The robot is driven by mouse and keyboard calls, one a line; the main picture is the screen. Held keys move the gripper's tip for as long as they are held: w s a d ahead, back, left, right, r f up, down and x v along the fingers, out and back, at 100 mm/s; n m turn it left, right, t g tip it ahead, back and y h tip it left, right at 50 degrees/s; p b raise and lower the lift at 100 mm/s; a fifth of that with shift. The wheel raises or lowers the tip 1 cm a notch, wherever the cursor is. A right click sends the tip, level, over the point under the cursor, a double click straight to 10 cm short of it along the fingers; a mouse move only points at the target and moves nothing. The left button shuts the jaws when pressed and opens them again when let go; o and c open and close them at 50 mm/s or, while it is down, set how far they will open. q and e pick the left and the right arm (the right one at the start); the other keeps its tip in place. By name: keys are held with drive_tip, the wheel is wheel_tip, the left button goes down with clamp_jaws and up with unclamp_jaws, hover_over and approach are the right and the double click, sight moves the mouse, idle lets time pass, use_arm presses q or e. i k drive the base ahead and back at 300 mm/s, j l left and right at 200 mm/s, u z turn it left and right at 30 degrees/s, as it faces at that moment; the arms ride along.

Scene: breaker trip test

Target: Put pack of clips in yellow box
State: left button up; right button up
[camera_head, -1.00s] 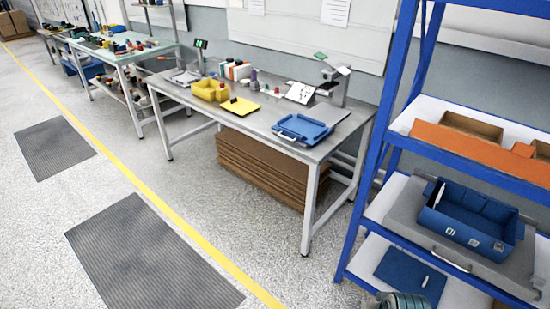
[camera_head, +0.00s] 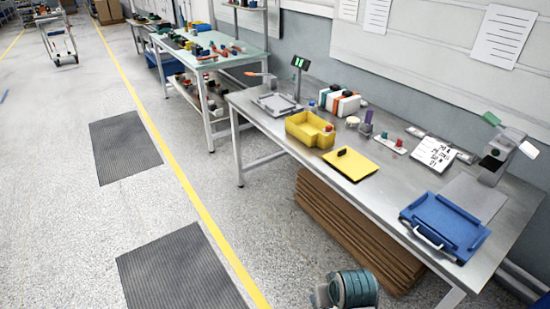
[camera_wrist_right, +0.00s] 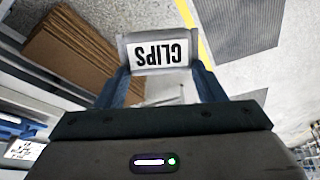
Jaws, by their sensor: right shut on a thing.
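The pack of clips (camera_wrist_right: 158,52) is a grey pack with a white label reading CLIPS, upside down in the right wrist view. My right gripper (camera_wrist_right: 160,74) is shut on it, with one dark blue finger at each side. The yellow box (camera_head: 303,133) stands open on the grey workbench (camera_head: 270,124) in the head view. A small red and green item shows at its right end; I cannot tell if it is inside. The pack and gripper fingers are not visible in the head view. My left gripper is not in view.
A yellow plate with a black handle (camera_head: 350,165) lies right of the box. A blue tray (camera_head: 445,225) is at the bench's right end. Brown cardboard (camera_head: 350,232) is stacked below. The floor in front is open.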

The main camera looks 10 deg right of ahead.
sight(309, 128)
drive_tip(key=i+z, duration=0.15)
drive_tip(key=i, duration=0.45)
drive_tip(key=i+j+z, duration=0.1)
drive_tip(key=i, duration=0.45)
drive_tip(key=i+j+z, duration=0.15)
drive_tip(key=i, duration=0.45)
drive_tip(key=j, duration=0.1)
